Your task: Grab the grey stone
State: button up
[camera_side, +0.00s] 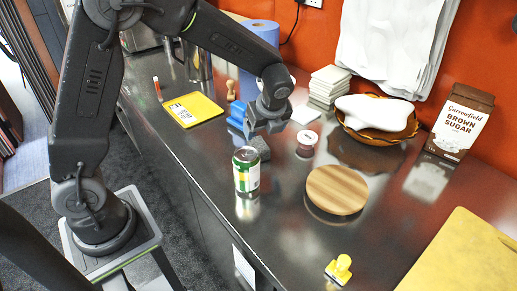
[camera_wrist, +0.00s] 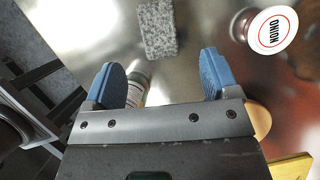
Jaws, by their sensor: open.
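The grey stone, a speckled rectangular block (camera_wrist: 158,30), lies on the steel counter at the top middle of the wrist view, beyond my fingertips and not between them. In the side view, the stone (camera_side: 261,146) shows just behind the green-and-white can (camera_side: 246,170), partly hidden. My gripper (camera_wrist: 163,75) is open and empty, its two blue fingers spread wide. In the side view, my gripper (camera_side: 258,122) hangs above the counter close to the stone. The can also shows between the fingers, lower down, in the wrist view (camera_wrist: 138,88).
A tub labelled onion (camera_wrist: 272,30) stands right of the stone. A round wooden board (camera_side: 337,190) and a yellow stamp (camera_side: 340,268) lie nearer the front. A yellow card (camera_side: 193,109) lies at left. A brown bowl (camera_side: 377,128) and sugar carton (camera_side: 461,122) stand at the back.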

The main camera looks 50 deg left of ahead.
aim_at(259, 144)
jog(key=x, duration=0.8)
jog(key=shift+f, duration=0.4)
jog(key=c, duration=1.1)
